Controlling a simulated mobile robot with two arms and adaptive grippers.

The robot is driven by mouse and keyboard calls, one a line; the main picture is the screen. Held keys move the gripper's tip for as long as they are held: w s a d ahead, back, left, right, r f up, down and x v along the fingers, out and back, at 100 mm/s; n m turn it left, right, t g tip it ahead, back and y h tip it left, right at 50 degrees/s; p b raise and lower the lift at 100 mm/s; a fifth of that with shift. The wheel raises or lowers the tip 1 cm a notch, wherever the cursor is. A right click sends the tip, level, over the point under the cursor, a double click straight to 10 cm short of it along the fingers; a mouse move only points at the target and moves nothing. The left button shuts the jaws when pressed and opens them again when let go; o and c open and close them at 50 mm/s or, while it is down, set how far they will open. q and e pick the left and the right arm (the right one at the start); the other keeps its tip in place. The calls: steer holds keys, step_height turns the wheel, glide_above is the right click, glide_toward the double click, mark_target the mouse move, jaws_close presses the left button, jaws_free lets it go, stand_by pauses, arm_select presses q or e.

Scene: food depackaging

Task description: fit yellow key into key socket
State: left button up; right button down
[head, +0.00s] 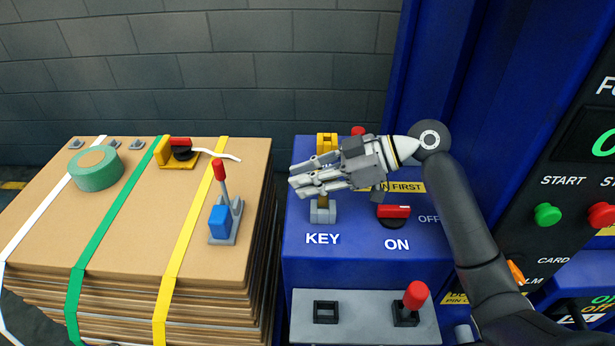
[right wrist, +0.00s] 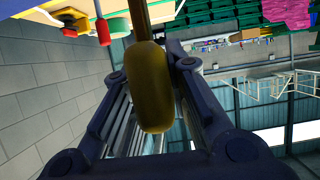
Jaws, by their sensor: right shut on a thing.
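My right gripper (head: 295,176) reaches in from the right over the blue panel (head: 425,238). It is shut on the yellow key, whose rounded grip (right wrist: 148,88) shows between the fingers in the right wrist view. In the head view a short dark-yellow length of the key (head: 322,200) shows below the fingers. It points down at the grey key socket (head: 322,214) above the word KEY. Its lower end meets the socket in the picture; I cannot tell whether it is inside or only above it. My left gripper is not in view.
A red switch (head: 394,211) sits right of the socket. A yellow piece (head: 327,142) stands behind my gripper. A grey plate (head: 365,328) with a red-knobbed lever (head: 413,297) lies in front. Left stands a strapped cardboard stack (head: 130,235) with green tape (head: 95,171).

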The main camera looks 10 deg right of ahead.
steer(key=shift+f+b, duration=1.35)
steer(key=shift+f, duration=0.45)
steer(key=c, duration=1.3)
jaws_free()
